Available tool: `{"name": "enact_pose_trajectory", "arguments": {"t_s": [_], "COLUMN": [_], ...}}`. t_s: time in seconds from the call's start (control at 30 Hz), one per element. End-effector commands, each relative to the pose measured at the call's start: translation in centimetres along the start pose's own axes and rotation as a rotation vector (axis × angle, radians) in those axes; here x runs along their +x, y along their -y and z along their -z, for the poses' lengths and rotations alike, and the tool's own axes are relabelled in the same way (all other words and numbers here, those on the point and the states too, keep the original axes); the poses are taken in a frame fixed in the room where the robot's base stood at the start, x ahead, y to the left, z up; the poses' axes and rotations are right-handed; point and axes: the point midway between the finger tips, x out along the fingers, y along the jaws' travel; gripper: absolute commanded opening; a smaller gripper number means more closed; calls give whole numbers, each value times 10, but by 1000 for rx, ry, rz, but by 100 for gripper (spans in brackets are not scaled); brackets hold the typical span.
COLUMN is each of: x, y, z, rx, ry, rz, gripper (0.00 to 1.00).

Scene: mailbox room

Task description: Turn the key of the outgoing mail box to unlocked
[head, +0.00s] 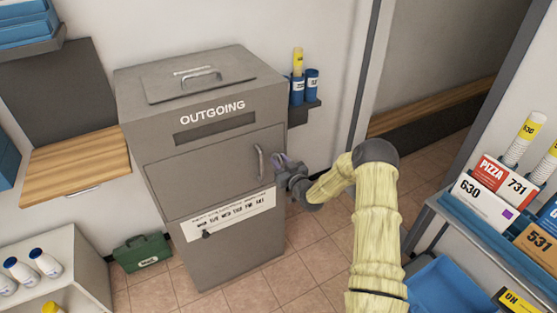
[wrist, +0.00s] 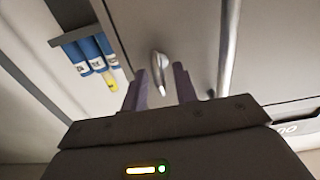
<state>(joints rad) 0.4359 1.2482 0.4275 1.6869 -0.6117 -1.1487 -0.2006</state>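The grey outgoing mail box (head: 208,258) stands upright against the wall in the head view, its front door shut. A vertical bar handle (head: 260,162) is on the door's right side, and it shows in the wrist view (wrist: 229,45). My gripper (head: 279,161) is at the box's right front edge, just right of the handle. In the wrist view a small silver, key-like piece (wrist: 158,72) shows between and just beyond my two purple fingers (wrist: 161,84). The fingers are apart, with gaps beside it. The head view does not show this piece clearly.
A small wall shelf with blue and yellow tubes (head: 298,85) is right of the box. A green case (head: 142,252) stands on the floor at left. A rack with parcels (head: 490,190) is at far right. Tiled floor in front is open.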

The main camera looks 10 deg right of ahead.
Motion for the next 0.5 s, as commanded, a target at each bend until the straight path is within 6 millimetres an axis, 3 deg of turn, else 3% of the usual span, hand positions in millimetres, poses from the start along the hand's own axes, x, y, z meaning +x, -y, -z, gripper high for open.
{"name": "enact_pose_trajectory", "arguments": {"t_s": [0.13,0.43,0.5], "x": [11,13,13], "y": [1,0,0], "z": [0,0,0], "rx": [1,1,1], "ry": [0,0,0], "rz": [1,0,0], "gripper": [29,29,15]}}
